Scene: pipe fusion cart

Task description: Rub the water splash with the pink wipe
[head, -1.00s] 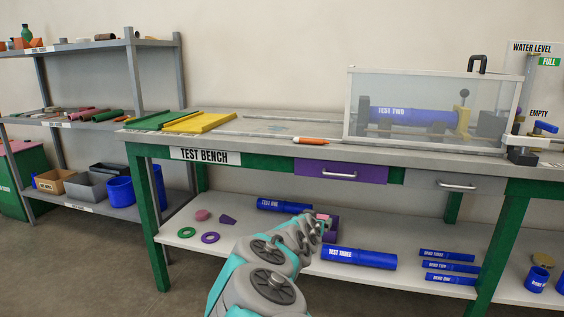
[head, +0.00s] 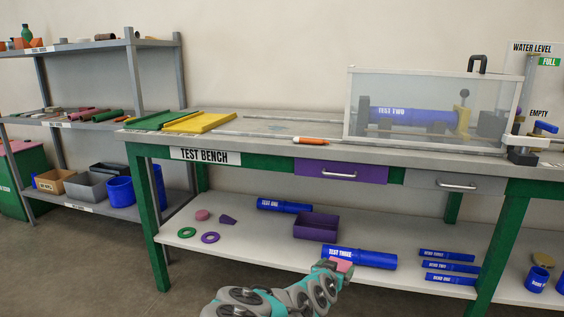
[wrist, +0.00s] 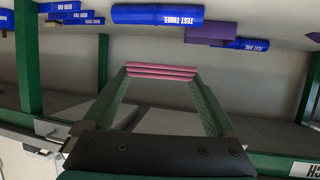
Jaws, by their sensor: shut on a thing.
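My gripper (wrist: 163,85) is shut on the pink wipe (wrist: 162,71), which shows as a folded pink stack between the green fingertips in the wrist view. In the head view, my gripper (head: 333,268) is low, in front of the left part of the blue TEST THREE tube, with a bit of the pink wipe (head: 342,266) showing at its tip. A faint bluish patch, which looks like the water splash (head: 277,128), lies on the bench top behind the orange marker. The wipe is well below and apart from it.
The test bench (head: 260,146) has a clear case (head: 430,105) on its right and green and yellow trays (head: 200,122) on its left. An orange marker (head: 310,141) lies near the front edge. The lower shelf holds a purple bin (head: 316,228) and blue tubes (head: 358,257).

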